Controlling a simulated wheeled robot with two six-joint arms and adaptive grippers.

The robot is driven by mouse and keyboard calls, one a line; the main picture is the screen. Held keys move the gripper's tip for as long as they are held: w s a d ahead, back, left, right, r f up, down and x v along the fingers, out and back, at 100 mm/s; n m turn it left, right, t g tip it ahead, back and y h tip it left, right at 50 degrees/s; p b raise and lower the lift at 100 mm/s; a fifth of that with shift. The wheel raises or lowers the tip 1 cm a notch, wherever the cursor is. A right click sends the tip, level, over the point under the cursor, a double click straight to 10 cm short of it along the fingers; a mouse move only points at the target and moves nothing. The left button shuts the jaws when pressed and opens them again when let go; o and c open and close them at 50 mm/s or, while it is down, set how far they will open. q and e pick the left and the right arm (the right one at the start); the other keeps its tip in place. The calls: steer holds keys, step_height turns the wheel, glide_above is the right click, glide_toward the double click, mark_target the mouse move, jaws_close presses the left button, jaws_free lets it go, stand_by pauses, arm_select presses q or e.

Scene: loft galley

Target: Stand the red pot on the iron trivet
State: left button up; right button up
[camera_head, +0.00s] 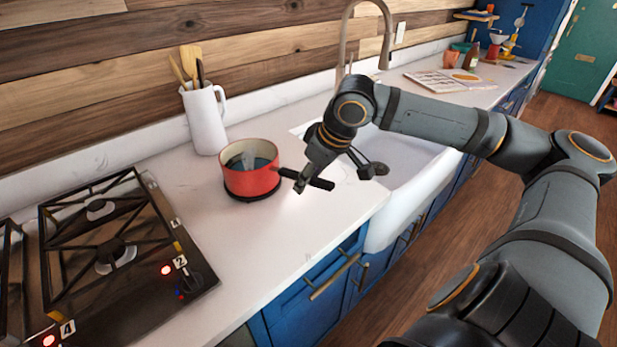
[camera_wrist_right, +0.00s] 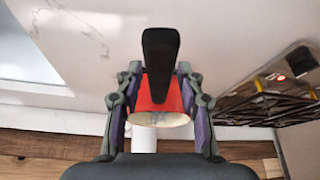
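The red pot (camera_head: 252,182) stands upright on the counter, left of the sink, with its black handle (camera_head: 321,183) pointing right. A thin dark rim (camera_head: 250,197) shows under the pot; it may be the iron trivet, mostly hidden, but I cannot tell it from the pot's base. My right gripper (camera_head: 328,178) is at the handle, its fingers spread apart. In the right wrist view, the black handle (camera_wrist_right: 161,60) lies between the fingers of my right gripper (camera_wrist_right: 160,75), with the red pot (camera_wrist_right: 158,102) beyond. My left gripper is not in view.
The gas hob (camera_head: 110,250) is at the left, and a white jug (camera_head: 205,120) with wooden utensils stands behind the pot. The white sink (camera_head: 405,165) and its tap (camera_head: 345,45) are to the right. The counter in front of the pot is clear.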

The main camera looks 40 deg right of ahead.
steer(key=shift+o, duration=0.3)
steer(key=shift+d, duration=0.1)
steer(key=shift+d+r, duration=0.1)
steer(key=shift+r, duration=0.6)
steer(key=r, duration=0.8)
steer(key=shift+a+r, duration=0.2)
steer(key=shift+r, duration=0.1)
